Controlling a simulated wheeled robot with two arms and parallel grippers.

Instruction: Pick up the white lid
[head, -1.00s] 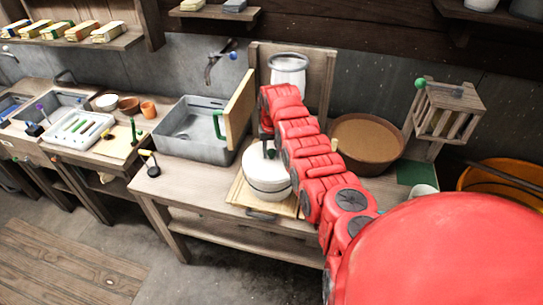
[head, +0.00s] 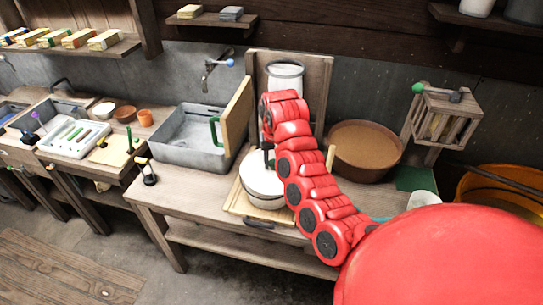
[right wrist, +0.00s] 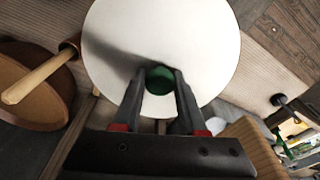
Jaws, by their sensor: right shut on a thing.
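The white lid (head: 258,175) is a round, pale disc on the white pot (head: 266,202), which stands on a light wooden board on the bench. I cannot tell whether there is a gap between lid and pot. In the right wrist view the lid (right wrist: 160,35) fills the upper middle, with its round green knob (right wrist: 159,80) between my fingertips. My right gripper (head: 268,158) reaches down over the lid from above and is shut on the knob; it also shows in the right wrist view (right wrist: 159,84). My left gripper is not in view.
A wide brown bowl (head: 364,150) stands right of the arm. A grey sink (head: 187,138) and an upright wooden board (head: 239,113) are to the left. A white container (head: 285,75) is behind. A small slatted crate (head: 448,117) stands at the right.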

